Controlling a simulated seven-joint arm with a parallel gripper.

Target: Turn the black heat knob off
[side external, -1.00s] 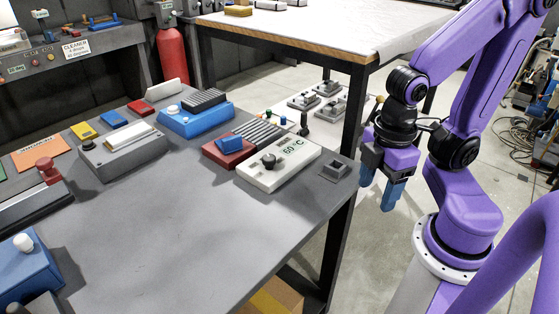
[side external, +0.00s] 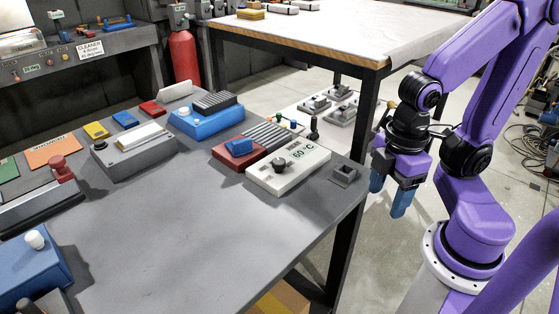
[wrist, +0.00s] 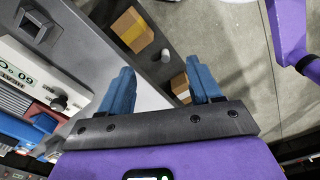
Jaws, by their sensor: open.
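The black heat knob (side external: 278,164) sits on the white control box marked 60 °C (side external: 300,172), near the right edge of the grey table. It also shows at the left of the wrist view (wrist: 60,103), beside the display. My gripper (side external: 389,193) hangs past the table's right edge, to the right of the knob and clear of it. Its two blue fingers point down. In the wrist view the fingers (wrist: 160,72) are spread, with nothing between them. The knob's pointer direction is too small to tell.
A grey square socket block (side external: 344,174) lies between the box and the table edge. A red unit with a blue block (side external: 238,148) stands left of the box. A blue device (side external: 206,120) is behind. The table front (side external: 190,225) is clear.

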